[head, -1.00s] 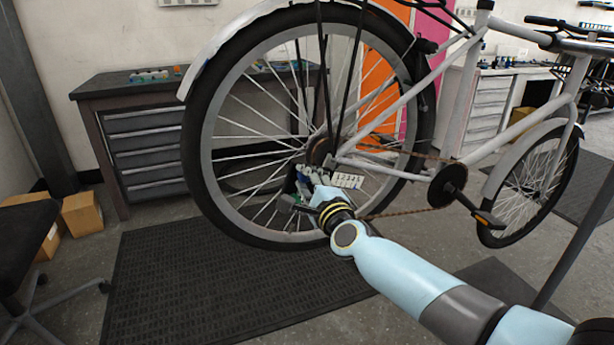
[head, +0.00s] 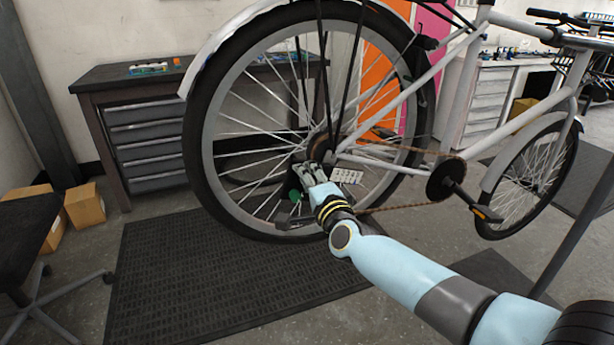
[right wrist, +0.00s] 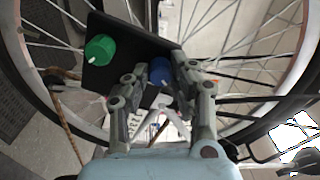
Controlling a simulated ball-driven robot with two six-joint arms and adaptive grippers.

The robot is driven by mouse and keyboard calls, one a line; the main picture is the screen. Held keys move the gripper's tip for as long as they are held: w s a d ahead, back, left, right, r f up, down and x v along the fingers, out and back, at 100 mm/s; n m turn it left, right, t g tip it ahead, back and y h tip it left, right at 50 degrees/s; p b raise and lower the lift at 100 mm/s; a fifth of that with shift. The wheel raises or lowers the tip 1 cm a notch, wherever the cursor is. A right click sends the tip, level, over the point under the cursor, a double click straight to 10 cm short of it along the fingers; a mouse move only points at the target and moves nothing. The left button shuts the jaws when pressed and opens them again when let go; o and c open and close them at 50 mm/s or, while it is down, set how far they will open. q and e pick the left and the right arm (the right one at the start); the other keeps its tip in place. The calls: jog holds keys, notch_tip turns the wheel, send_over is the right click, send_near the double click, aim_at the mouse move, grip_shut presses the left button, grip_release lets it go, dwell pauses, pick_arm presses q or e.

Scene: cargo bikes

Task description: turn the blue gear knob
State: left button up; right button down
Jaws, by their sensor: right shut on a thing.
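The blue gear knob (right wrist: 160,70) sits on a black plate (right wrist: 125,42) in the right wrist view, between the two fingers of my right gripper (right wrist: 160,78). The fingers are shut on it. A green knob (right wrist: 100,50) with a white mark sits to the left on the same plate. In the head view my right gripper (head: 308,174) is at the rear wheel, beside the hub. The green knob (head: 295,196) shows just below it, and the blue knob is hidden there by the gripper. My left gripper is not in view.
The spoked rear wheel (head: 194,150) and a white numbered plate (head: 347,176) are close to the gripper. The chain and crank (head: 446,181) are to the right. A drawer bench (head: 150,140) stands behind; a black mat (head: 170,280) lies on the floor.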

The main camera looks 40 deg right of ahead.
jog(key=c, duration=1.1)
grip_release()
jog(key=shift+s, duration=0.1)
jog(key=v, duration=1.2)
jog(key=shift+f, duration=0.15)
